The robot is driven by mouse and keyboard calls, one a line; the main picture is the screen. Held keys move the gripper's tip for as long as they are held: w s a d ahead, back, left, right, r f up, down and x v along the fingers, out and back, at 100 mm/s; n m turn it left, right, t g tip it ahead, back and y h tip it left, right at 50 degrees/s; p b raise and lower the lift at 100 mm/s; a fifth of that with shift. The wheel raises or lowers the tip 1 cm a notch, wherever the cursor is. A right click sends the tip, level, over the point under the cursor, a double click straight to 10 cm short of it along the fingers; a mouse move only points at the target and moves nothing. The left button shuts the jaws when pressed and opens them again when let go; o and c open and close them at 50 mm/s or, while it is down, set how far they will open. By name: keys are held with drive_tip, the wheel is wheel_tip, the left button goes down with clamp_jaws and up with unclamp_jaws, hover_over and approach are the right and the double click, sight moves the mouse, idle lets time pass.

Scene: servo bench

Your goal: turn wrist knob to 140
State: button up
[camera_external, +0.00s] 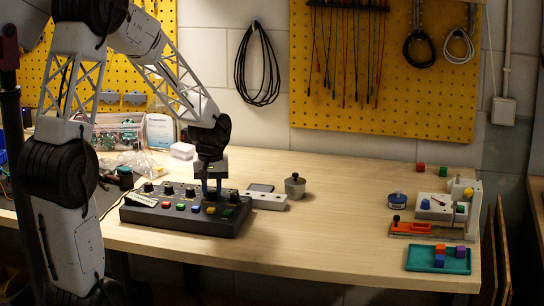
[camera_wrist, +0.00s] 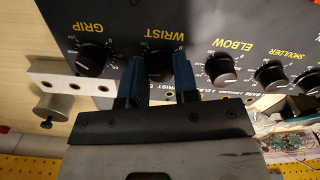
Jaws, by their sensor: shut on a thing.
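The black control box (camera_external: 180,222) stands on the bench with a row of black knobs and coloured buttons. In the wrist view its panel (camera_wrist: 215,20) shows upside down, with the labels GRIP, WRIST, ELBOW and SHOULDER. My gripper (camera_wrist: 158,72) has its two blue fingers on either side of the wrist knob (camera_wrist: 159,66), shut on it. It points straight down at the box in the external view (camera_external: 211,188). The fingers hide part of the knob and its scale, so I cannot read its setting. The grip knob (camera_wrist: 91,57) and elbow knob (camera_wrist: 221,68) are beside it, apart from the fingers.
A pale block with holes (camera_external: 267,201) and a grey metal weight (camera_external: 295,186) stand just right of the box. Farther right are a blue round tin (camera_external: 397,200) and a teal tray (camera_external: 420,259) with coloured cubes. The bench middle is clear.

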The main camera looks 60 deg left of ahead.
sight(213, 191)
drive_tip(key=shift+n, duration=0.7)
drive_tip(key=shift+r, duration=0.1)
drive_tip(key=o, duration=0.9)
drive_tip(key=shift+o, duration=0.2)
drive_tip(key=shift+r, duration=0.1)
drive_tip(key=shift+r, duration=3.75)
